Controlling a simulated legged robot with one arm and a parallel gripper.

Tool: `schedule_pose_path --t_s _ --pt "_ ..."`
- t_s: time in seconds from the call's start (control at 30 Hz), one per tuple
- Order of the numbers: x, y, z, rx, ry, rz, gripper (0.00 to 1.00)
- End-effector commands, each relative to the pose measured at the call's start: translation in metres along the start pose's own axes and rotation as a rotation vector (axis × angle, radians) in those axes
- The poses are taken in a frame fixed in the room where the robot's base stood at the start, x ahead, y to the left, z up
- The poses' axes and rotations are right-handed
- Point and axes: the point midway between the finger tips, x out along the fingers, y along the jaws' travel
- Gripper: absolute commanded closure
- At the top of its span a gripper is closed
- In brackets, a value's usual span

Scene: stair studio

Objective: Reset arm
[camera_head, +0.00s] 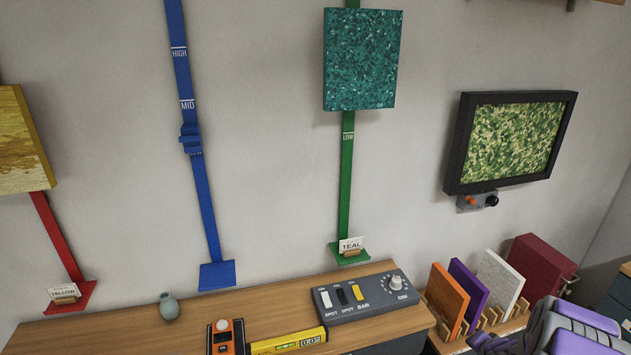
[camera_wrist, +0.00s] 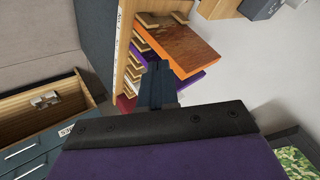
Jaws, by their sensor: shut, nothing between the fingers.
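My arm shows in purple and grey at the lower right of the head view, in front of the rack of panels. In the wrist view my gripper (camera_wrist: 157,78) is shut and empty, its dark fingers pointing toward the slotted wooden rack (camera_wrist: 122,45). An orange panel (camera_wrist: 185,45) and a purple panel (camera_wrist: 190,82) stand in the rack close to the fingertips. I cannot tell whether the fingers touch them. In the head view the orange panel (camera_head: 449,298), purple panel (camera_head: 469,289) and a white panel (camera_head: 501,280) stand in the rack.
A wooden counter (camera_head: 120,332) holds a control box (camera_head: 362,297), a small vase (camera_head: 169,306), an orange device (camera_head: 226,338) and a yellow level (camera_head: 287,343). Blue (camera_head: 205,195) and green (camera_head: 345,200) straps, a teal panel (camera_head: 361,58) and a framed camouflage picture (camera_head: 513,142) are on the wall. An open drawer (camera_wrist: 45,115) is left.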

Motion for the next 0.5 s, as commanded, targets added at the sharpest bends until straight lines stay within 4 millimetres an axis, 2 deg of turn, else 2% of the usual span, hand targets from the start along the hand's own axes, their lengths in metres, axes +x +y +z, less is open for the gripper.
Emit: schedule_pose_path --t_s 0.03,0.2,0.5 --pt "-0.012 -0.013 -0.006 -0.042 0.004 0.035 1.0" --pt "-0.056 -0.044 -0.015 -0.165 0.0 0.172 1.0" --pt "-0.145 -0.089 -0.001 -0.331 -0.078 0.364 1.0"
